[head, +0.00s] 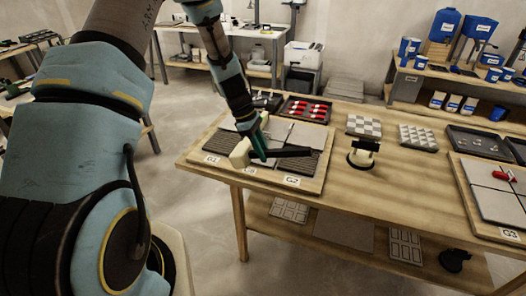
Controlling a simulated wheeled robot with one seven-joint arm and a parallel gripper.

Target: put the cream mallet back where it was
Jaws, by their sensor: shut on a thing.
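The cream mallet has a pale blocky head (240,152) and a dark handle (290,153) that points to the right. My gripper (259,151) is shut on the mallet near where the handle meets the head. The mallet is over the front part of the left tile board (217,169), between the labels G1 and G2. I cannot tell whether it touches the tiles. It hides part of the tiles and a label behind it.
A black stand (362,158) stands on the table (375,200) right of the board. Behind are a tray with red clips (307,110) and two checkered tile sheets (364,125). Another tile board (490,202) with a red tool is at right. The table's front middle is clear.

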